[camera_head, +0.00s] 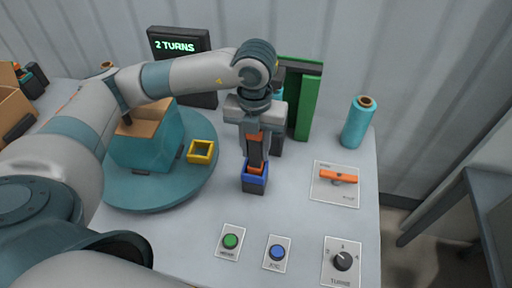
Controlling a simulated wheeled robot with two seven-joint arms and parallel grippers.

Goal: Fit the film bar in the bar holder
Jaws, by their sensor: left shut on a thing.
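My left gripper (256,152) points straight down near the middle of the table, shut on the film bar (256,169). Orange parts of the bar show above and below the dark fingers. The bar is upright. Its lower end is at the mouth of the bar holder (255,186), a small dark block with a blue rim. The fingers hide much of the bar, and I cannot tell how deep its end sits in the holder. My right gripper is not in view.
A teal wrapped box (146,152) and a yellow square frame (200,151) are on the round turntable (163,202). A green post (303,107) and a teal film roll (357,122) stand behind. An orange-handled switch (337,177), green button (230,241), blue button (277,252) and knob (343,261) sit in front and right.

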